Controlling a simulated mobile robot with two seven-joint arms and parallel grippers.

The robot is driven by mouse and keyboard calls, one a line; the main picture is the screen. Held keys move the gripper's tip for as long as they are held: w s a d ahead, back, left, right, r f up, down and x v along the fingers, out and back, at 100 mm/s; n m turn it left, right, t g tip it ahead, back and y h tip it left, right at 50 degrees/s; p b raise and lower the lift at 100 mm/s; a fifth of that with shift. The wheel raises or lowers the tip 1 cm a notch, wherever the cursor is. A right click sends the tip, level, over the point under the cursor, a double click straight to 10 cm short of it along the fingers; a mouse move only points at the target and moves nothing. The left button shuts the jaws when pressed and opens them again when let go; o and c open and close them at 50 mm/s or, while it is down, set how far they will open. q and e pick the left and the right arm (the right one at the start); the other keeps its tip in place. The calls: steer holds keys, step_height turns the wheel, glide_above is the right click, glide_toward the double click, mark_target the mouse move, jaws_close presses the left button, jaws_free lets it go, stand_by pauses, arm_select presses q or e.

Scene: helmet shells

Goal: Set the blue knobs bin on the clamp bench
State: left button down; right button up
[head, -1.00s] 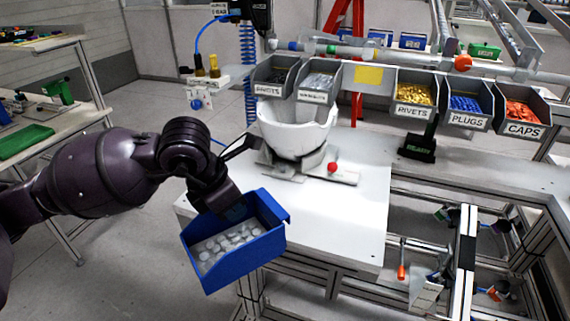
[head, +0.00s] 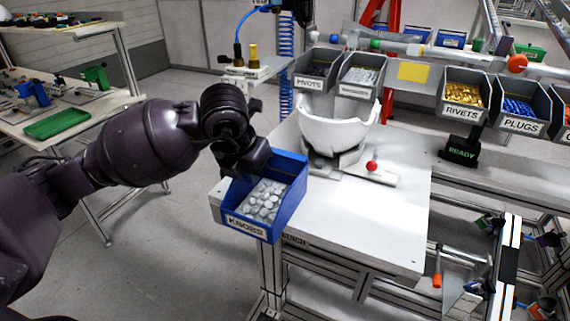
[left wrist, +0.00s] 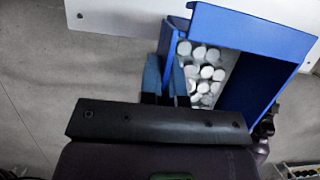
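The blue knobs bin (head: 283,212) holds several pale round knobs and carries a KNOBS label on its front. My left gripper (head: 250,165) is shut on its left wall. In the head view the bin overlaps the front left corner of the white clamp bench (head: 390,225); I cannot tell whether it touches the top. The left wrist view shows the bin (left wrist: 255,35) with the gripper fingers (left wrist: 168,80) at its wall and the bench edge (left wrist: 110,15) beyond. My right gripper is in neither view.
A white helmet shell (head: 335,128) sits in a fixture at the back of the bench, with a red-knobbed clamp (head: 372,166) beside it. Grey bins of rivets (head: 465,95) and plugs (head: 520,108) hang behind. The front right of the bench top is clear.

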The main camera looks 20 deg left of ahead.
arm_select(q)
steer(key=w, duration=1.2)
steer(key=shift+d+f, duration=0.2)
steer(key=shift+f, duration=2.95)
steer(key=shift+w+f, duration=0.3)
steer(key=shift+f, duration=0.05)
steer(key=shift+f, duration=0.1)
steer(key=c, duration=1.3)
jaws_free()
